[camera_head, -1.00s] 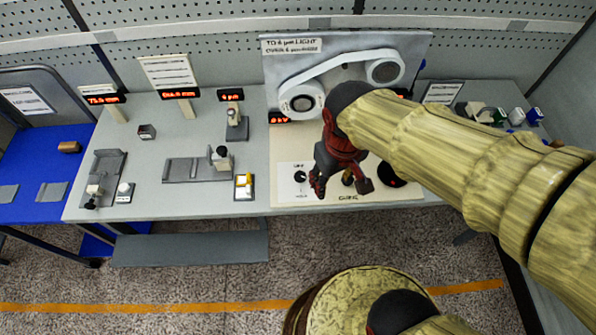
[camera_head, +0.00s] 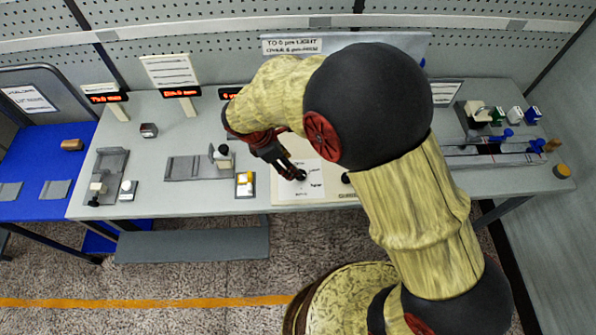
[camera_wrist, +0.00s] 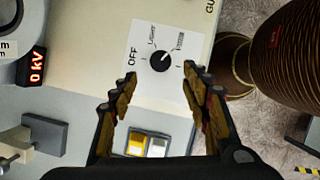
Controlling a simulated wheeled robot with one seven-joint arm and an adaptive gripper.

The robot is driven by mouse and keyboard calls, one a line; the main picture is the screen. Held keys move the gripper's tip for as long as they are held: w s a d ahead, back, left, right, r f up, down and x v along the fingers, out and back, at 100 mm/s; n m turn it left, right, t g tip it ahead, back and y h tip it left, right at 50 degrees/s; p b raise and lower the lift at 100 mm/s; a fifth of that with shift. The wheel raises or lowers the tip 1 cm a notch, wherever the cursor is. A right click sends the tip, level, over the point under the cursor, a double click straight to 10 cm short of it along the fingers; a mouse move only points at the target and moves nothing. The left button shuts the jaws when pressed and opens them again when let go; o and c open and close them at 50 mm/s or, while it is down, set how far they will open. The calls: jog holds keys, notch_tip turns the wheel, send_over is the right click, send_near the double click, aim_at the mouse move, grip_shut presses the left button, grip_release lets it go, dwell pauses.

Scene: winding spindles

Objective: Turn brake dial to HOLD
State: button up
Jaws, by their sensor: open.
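The dial (camera_wrist: 160,62) is a small round black knob on a white label plate (camera_wrist: 143,38). The plate has an OFF mark on one side and smaller words around the knob that are hard to read. A short white pointer line on the knob points toward the upper right in the wrist view. My gripper (camera_wrist: 161,78) is open and empty, with its fingertips on either side of the dial's line and the knob just beyond them. In the head view my gripper (camera_head: 296,172) is over the plate, beside the dial (camera_head: 301,175); I cannot tell whether it touches.
A yellow and white switch box (camera_head: 244,184) stands left of the plate, also in the wrist view (camera_wrist: 147,144). A red 0 kV display (camera_wrist: 36,67) is nearby. Grey fixtures (camera_head: 194,168) stand farther left.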

jog(key=b+x, duration=0.1)
jog(key=x, duration=0.6)
jog(key=shift+d+f, duration=0.25)
jog(key=shift+f, duration=0.05)
jog(key=c, duration=0.3)
jog(key=c, duration=0.8)
jog(key=shift+c, duration=0.2)
